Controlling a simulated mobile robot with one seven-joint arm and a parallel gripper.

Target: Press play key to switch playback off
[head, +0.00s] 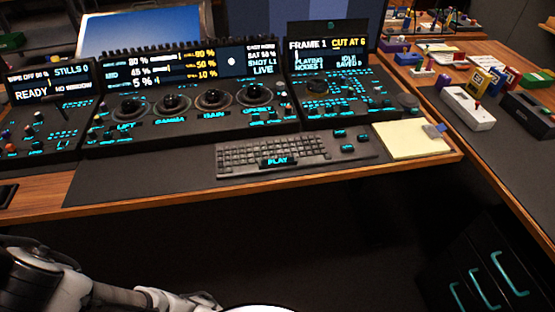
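The play key (278,161) is a dark wide key with glowing cyan "PLAY" lettering at the front edge of the dark keyboard (240,157). The keyboard lies on the desk's black mat in front of the trackball panel (180,125). The right-hand screen (327,52) reads "FRAME 1" and "CUT AT 6"; a smaller line below seems to read playback and idle, but is hard to make out. Parts of my arm show at the bottom left, low in front of the desk and well apart from the keyboard. My gripper is not in view.
A yellow notepad (405,142) lies right of the keyboard, and a few separate dark keys (347,148) sit between them. Several small coloured devices stand on the right-hand desk (470,80). A dark drawer unit (490,265) is below it. The space before the desk is clear.

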